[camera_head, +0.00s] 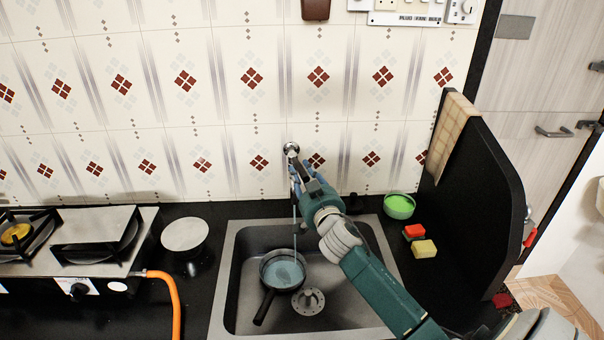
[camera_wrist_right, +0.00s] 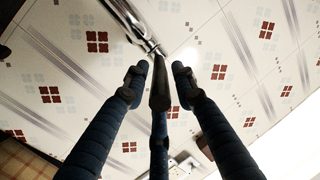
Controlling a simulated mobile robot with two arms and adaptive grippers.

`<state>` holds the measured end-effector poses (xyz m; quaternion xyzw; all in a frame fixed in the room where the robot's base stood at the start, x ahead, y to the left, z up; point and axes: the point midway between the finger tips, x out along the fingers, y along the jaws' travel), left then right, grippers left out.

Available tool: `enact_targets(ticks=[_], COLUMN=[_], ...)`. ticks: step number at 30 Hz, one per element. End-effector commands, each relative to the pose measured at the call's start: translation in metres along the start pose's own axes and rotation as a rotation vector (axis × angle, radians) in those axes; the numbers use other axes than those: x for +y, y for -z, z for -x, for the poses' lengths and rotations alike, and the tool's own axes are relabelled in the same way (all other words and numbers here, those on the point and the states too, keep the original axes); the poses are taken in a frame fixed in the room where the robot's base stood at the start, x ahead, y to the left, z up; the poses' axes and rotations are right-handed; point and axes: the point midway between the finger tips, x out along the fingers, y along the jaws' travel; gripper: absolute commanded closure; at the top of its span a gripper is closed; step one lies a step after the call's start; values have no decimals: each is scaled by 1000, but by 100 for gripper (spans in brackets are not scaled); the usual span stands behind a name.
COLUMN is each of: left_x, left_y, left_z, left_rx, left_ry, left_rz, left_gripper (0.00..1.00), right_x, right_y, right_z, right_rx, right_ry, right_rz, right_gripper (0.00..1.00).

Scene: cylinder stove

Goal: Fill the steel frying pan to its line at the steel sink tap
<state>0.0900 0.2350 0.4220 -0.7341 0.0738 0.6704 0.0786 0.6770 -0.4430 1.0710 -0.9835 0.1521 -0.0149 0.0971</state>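The steel frying pan (camera_head: 268,272) stands in the steel sink (camera_head: 345,318), its dark handle pointing toward the front left. Bluish water (camera_head: 284,274) covers its bottom; I cannot make out the line. A thin stream (camera_head: 295,228) falls from the tap into the pan. The tap (camera_head: 291,150) is on the tiled wall, mostly hidden behind my right gripper (camera_head: 298,180). In the right wrist view, the chrome tap (camera_wrist_right: 135,22) is just beyond the blue fingers of my right gripper (camera_wrist_right: 160,78). The fingertips are apart; contact with the tap is unclear. My left gripper is out of view.
A gas stove (camera_head: 75,240) with an orange hose (camera_head: 172,293) is at left. A round whitish disc (camera_head: 185,234) lies between stove and sink. A green bowl (camera_head: 399,206), sponges (camera_head: 424,249) and a black upright panel (camera_head: 475,190) stand right of the sink.

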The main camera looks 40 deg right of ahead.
Motion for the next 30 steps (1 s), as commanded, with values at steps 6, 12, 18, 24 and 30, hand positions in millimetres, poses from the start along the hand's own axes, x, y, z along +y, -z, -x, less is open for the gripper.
enact_targets(ticks=[6,12,18,24,30], left_x=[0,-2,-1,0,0], left_y=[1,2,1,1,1], left_z=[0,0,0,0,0], left_rx=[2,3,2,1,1], left_ry=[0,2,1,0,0], left_rz=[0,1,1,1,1], left_gripper=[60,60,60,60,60], right_x=[0,0,0,0,0], right_y=[0,-1,-2,-1,-1], right_z=[0,8,45,88,114], right_rx=[1,-1,-3,-2,-1], right_ry=[-1,0,-1,-1,-1], right_rz=[0,0,-4,-3,-1], right_gripper=[65,65,65,65,65])
